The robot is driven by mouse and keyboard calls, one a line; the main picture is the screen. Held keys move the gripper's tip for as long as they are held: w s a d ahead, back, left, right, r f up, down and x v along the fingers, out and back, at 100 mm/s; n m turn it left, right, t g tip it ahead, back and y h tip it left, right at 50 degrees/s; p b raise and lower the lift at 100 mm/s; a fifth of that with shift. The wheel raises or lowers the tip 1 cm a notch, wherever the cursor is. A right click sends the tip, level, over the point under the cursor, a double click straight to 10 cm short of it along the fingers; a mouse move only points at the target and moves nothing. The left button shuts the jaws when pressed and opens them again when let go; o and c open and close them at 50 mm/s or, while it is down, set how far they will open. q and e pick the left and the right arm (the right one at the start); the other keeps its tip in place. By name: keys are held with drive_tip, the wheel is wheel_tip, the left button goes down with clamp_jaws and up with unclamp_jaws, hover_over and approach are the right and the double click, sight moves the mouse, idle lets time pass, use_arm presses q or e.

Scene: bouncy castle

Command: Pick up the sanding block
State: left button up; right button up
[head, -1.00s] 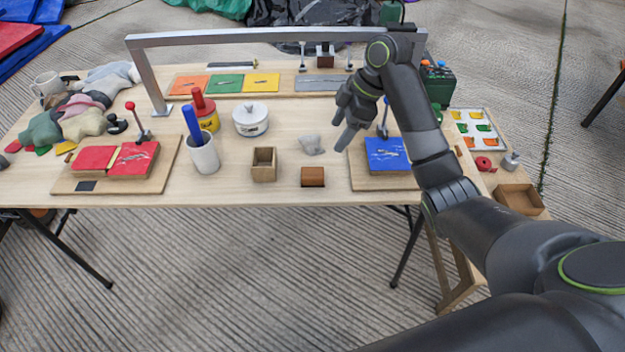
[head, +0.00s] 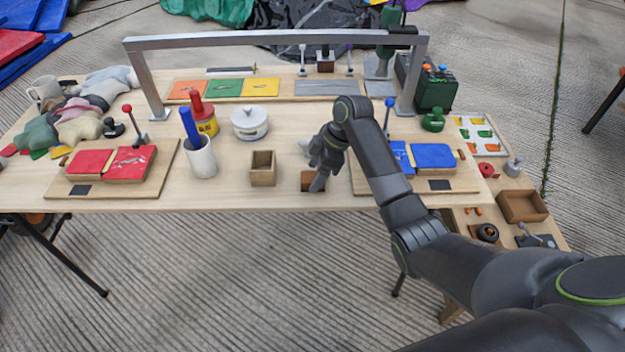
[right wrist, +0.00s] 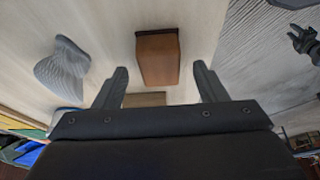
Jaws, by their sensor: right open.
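The sanding block, a small brown-orange block (head: 307,182), lies near the front edge of the table. My right gripper (head: 314,167) is just above and beside it, and one finger partly covers it in the head view. In the right wrist view the block (right wrist: 158,62) shows between and beyond the two spread fingertips (right wrist: 161,72). The right gripper is open and empty. I cannot tell how high the fingertips are above the table. My left gripper is not in view.
A small open wooden box (head: 263,170) stands left of the block. A grey lump (right wrist: 62,70) lies close by in the right wrist view. The right board with blue pads (head: 434,156) is to the right. A metal frame (head: 270,39) spans the table behind.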

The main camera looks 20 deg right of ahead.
drive_tip(key=shift+a+f, duration=0.15)
drive_tip(key=shift+f, duration=0.2)
drive_tip(key=shift+c, duration=0.4)
drive_tip(key=c, duration=1)
drive_tip(key=shift+r, duration=0.1)
wheel_tip(320, 180, up, 10)
